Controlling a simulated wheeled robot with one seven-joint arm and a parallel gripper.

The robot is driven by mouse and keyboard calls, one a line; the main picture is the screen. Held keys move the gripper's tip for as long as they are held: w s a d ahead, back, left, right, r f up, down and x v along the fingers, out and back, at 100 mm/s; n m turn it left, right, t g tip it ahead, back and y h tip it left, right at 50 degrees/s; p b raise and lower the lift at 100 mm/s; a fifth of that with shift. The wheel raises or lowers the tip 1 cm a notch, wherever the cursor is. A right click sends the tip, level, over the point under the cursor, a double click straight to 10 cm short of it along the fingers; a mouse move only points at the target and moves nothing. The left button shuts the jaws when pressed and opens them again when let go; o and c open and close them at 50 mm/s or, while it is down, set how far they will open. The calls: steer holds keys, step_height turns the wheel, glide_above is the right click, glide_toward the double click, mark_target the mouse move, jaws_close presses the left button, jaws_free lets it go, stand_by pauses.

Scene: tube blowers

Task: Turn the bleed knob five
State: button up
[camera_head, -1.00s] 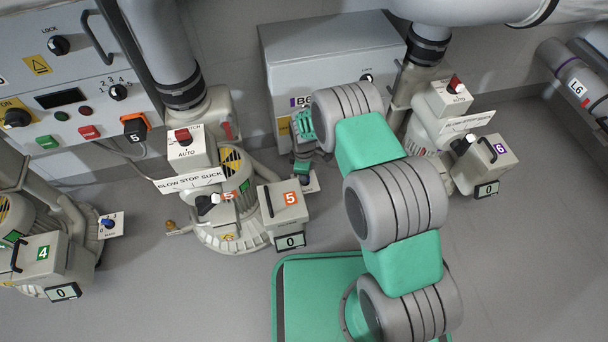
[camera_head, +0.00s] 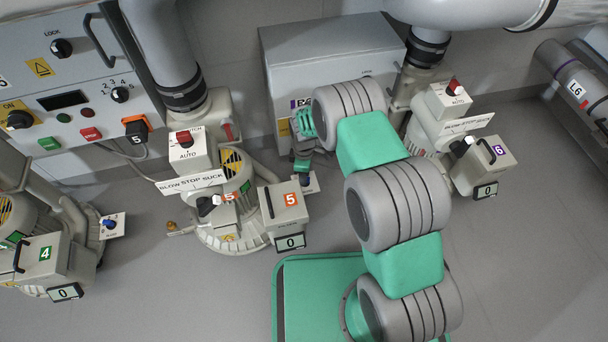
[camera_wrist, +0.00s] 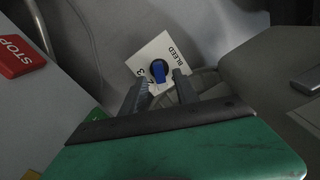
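The bleed knob (camera_wrist: 158,70) is blue with a dark round base. It sits on a white plate (camera_wrist: 168,48) marked BLEED, with a 3 visible on its lower left part. My gripper (camera_wrist: 160,80) is open, with one finger to each side just below the knob in the wrist view. I cannot tell whether a finger touches it. In the head view, my gripper (camera_head: 303,163) is down behind blower five (camera_head: 240,185), which carries orange 5 labels. Only a corner of the white plate (camera_head: 309,184) shows there, and the knob is hidden.
The filter box (camera_head: 284,210) of blower five stands close to my gripper. A grey cabinet (camera_head: 330,50) is behind my arm. Blower six (camera_head: 440,130) is to the right, and blower four's box (camera_head: 42,262) is at the lower left. The floor at the lower right is clear.

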step_height(320, 180, up, 6)
steer(key=shift+f+p, duration=0.1)
steer(key=shift+p, duration=0.75)
